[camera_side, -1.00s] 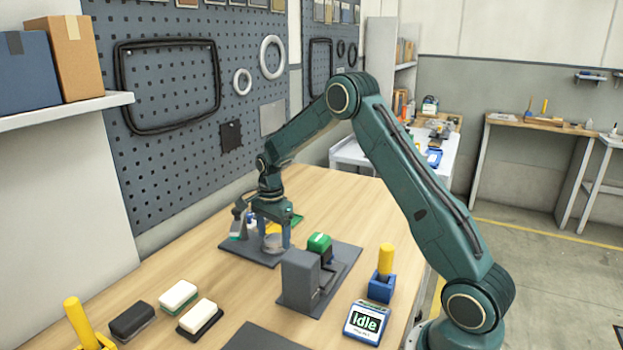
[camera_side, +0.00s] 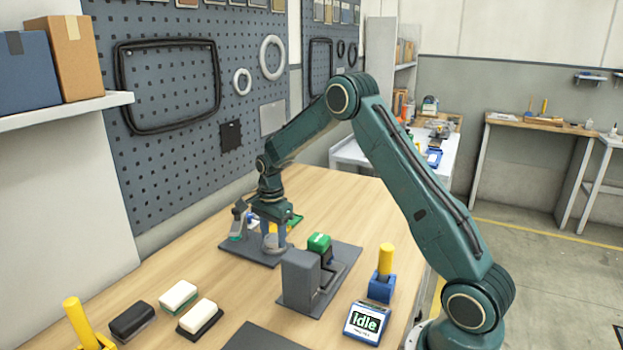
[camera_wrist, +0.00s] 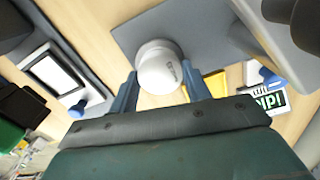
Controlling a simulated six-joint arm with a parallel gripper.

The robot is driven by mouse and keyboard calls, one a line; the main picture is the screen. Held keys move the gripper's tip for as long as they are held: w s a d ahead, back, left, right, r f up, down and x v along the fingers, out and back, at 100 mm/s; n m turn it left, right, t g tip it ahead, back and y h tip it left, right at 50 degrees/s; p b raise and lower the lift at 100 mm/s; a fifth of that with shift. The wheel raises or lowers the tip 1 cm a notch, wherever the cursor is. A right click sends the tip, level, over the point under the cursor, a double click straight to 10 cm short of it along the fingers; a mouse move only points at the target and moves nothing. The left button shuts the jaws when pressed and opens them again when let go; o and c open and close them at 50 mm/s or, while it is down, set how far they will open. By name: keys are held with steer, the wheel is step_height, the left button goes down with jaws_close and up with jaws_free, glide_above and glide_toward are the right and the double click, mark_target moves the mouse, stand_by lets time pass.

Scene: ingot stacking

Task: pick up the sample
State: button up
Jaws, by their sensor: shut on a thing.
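The sample appears to be a short, round, pale grey cylinder (camera_side: 275,243) at the front edge of the far dark mat (camera_side: 232,249) in the side view. In the wrist view my gripper (camera_wrist: 160,84) has one finger at each side of the cylinder. I cannot tell whether its base touches the mat.
A grey block fixture (camera_side: 300,280) with a green-topped part (camera_side: 319,243) stands close in front. A stand with a yellow handle (camera_side: 386,262) and an "Idle" display (camera_side: 367,323) are at front right. Black and white blocks (camera_side: 178,296) lie front left. Bare wood lies between.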

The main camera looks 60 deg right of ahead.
mark_target(273, 238)
steer(key=shift+r, duration=0.1)
step_height(273, 238, up, 20)
stand_by(0.7)
steer(key=shift+w+d, duration=0.1)
stand_by(0.5)
steer(key=w+d+f, duration=0.1)
steer(key=w+d, duration=0.3)
steer(key=d, duration=0.4)
steer(key=shift+w+d+f, duration=0.2)
steer(key=shift+w+d, duration=0.05)
steer(key=shift+w, duration=0.15)
step_height(273, 238, down, 20)
steer(key=shift+f, duration=0.1)
stand_by(1.0)
